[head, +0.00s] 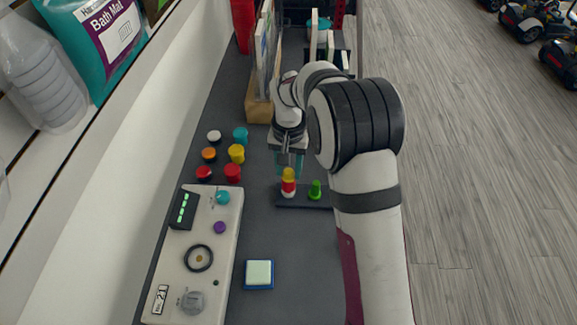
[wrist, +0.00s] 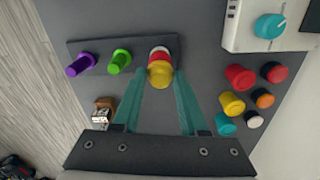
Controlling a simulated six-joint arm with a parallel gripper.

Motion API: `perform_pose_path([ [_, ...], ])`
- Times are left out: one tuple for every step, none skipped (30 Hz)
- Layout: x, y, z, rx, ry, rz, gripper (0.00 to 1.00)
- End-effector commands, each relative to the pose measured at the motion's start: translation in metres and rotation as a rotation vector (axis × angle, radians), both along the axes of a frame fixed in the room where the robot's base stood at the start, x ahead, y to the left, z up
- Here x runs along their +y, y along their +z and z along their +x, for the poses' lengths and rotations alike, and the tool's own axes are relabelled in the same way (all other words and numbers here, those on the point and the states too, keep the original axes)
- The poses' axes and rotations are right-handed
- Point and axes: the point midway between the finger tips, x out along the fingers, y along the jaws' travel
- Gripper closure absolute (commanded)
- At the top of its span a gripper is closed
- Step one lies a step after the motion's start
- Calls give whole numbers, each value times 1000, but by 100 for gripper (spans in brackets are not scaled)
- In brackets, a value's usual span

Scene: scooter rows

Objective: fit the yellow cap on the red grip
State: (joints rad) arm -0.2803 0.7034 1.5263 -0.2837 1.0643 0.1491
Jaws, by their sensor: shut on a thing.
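The yellow cap (head: 288,174) is held between the teal fingertips of my gripper (head: 289,165), which is shut on it. In the wrist view the cap (wrist: 160,76) sits between the fingertips (wrist: 160,70). The red grip (head: 288,187), with a white lower part, stands upright on a dark plate (head: 291,205) directly below the cap. In the wrist view the red grip (wrist: 160,54) shows just beyond the cap, partly hidden by it. Cap and grip look in line and close together; I cannot tell how far the cap is seated.
A green grip (head: 315,190) stands right of the red one; a purple grip (wrist: 80,66) is beyond it, hidden by my arm in the head view. Several loose coloured caps (head: 236,153) lie left. A control panel (head: 228,240) and a blue-edged pad (head: 259,273) are nearer.

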Motion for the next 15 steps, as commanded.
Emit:
perform_pose_path([
  [0,-1,0,0,0,0,100],
  [0,-1,0,0,0,0,100],
  [0,-1,0,0,0,0,100],
  [0,-1,0,0,0,0,100],
  [0,-1,0,0,0,0,100],
  [0,-1,0,0,0,0,100],
  [0,-1,0,0,0,0,56],
  [0,-1,0,0,0,0,50],
  [0,-1,0,0,0,0,43],
  [0,-1,0,0,0,0,38],
  [0,-1,0,1,0,0,32],
  [0,-1,0,1,0,0,25],
  [0,-1,0,1,0,0,23],
  [0,-1,0,0,0,0,23],
  [0,-1,0,1,0,0,23],
])
